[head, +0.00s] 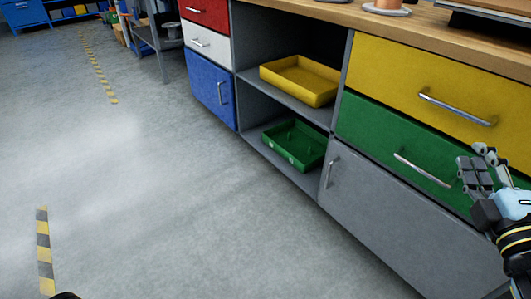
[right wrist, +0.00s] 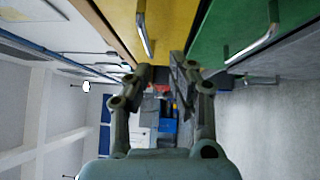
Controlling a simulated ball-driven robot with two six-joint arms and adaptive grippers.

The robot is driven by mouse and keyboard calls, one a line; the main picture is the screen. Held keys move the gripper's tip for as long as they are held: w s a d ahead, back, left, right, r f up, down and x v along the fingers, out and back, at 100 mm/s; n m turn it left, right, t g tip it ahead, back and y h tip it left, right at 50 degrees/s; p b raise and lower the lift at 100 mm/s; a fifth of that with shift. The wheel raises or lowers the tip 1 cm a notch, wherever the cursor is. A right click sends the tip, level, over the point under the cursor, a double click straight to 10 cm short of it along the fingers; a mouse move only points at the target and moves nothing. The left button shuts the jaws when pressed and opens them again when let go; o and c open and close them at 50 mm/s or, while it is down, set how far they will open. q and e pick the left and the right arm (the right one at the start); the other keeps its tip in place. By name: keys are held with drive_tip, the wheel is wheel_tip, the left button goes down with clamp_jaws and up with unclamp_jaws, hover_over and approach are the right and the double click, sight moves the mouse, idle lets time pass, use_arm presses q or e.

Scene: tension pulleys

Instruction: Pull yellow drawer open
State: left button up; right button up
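The yellow drawer (head: 435,75) is shut, at the upper right of the cabinet in the head view, with a silver bar handle (head: 457,107). In the right wrist view the yellow drawer (right wrist: 172,22) and its handle (right wrist: 145,35) show at the top, apart from the fingers. My right gripper (head: 482,168) is at the right edge of the head view, below the yellow handle and in front of the green drawer. Its fingers (right wrist: 168,80) are spread apart with nothing between them in the right wrist view. My left gripper is not in view.
The green drawer (head: 385,130) with a silver handle (head: 422,169) sits directly below. A grey door (head: 380,215) is under it. Open shelves hold a yellow tray (head: 300,79) and a green tray (head: 295,144). The grey floor (head: 150,200) at left is clear.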

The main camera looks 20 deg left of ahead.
sight(456, 112)
drive_tip(key=shift+n+y, duration=0.4)
drive_tip(key=shift+n, duration=0.1)
drive_tip(key=x, duration=0.4)
drive_tip(key=r+x, duration=0.1)
drive_tip(key=x, duration=0.7)
drive_tip(key=shift+s+a+r, duration=0.2)
drive_tip(key=shift+a+r, duration=0.05)
drive_tip(key=shift+r, duration=0.15)
clamp_jaws()
